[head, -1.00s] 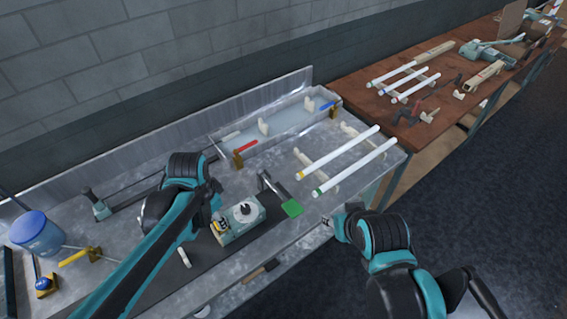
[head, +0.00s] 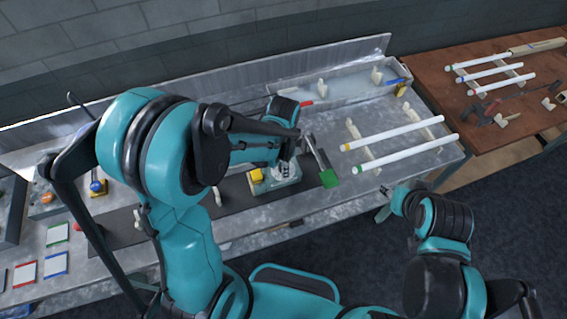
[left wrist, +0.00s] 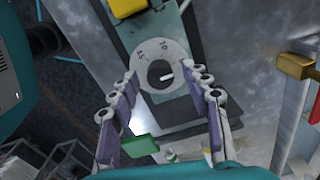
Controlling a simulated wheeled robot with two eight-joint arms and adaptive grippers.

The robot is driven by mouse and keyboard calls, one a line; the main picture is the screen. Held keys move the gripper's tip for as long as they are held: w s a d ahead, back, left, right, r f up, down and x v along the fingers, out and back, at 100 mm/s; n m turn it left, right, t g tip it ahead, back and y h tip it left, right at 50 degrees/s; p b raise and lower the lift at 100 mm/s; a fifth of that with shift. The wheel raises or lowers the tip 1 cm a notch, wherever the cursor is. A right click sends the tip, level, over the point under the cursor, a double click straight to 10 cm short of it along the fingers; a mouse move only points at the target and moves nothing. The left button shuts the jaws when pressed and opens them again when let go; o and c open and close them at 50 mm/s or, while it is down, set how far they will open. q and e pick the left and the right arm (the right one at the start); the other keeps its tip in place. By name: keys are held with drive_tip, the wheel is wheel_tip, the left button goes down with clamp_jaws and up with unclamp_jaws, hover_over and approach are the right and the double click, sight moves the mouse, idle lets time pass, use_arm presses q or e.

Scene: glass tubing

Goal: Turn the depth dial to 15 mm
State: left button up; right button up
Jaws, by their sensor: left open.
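The depth dial (left wrist: 150,52) is a pale round disc with dark numerals on top of a grey-green device (head: 262,188). In the left wrist view 10 and 15 can be made out on its far side. A round hub with a short white mark sits in its middle, the mark pointing right. My left gripper (left wrist: 165,82) is open, its two purple-padded fingers on either side of the dial; contact cannot be told. In the head view my left gripper (head: 288,168) is above the device and hides the dial. My right gripper (head: 384,212) is off the table's front edge, its fingers too small to read.
A yellow block (head: 257,175) sits on the device's left end. A green plate (head: 328,178) stands just right of it. Glass tubes (head: 405,153) lie on supports further right. A trough (head: 345,85) runs along the back.

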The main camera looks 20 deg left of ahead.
use_arm(q)
clamp_jaws()
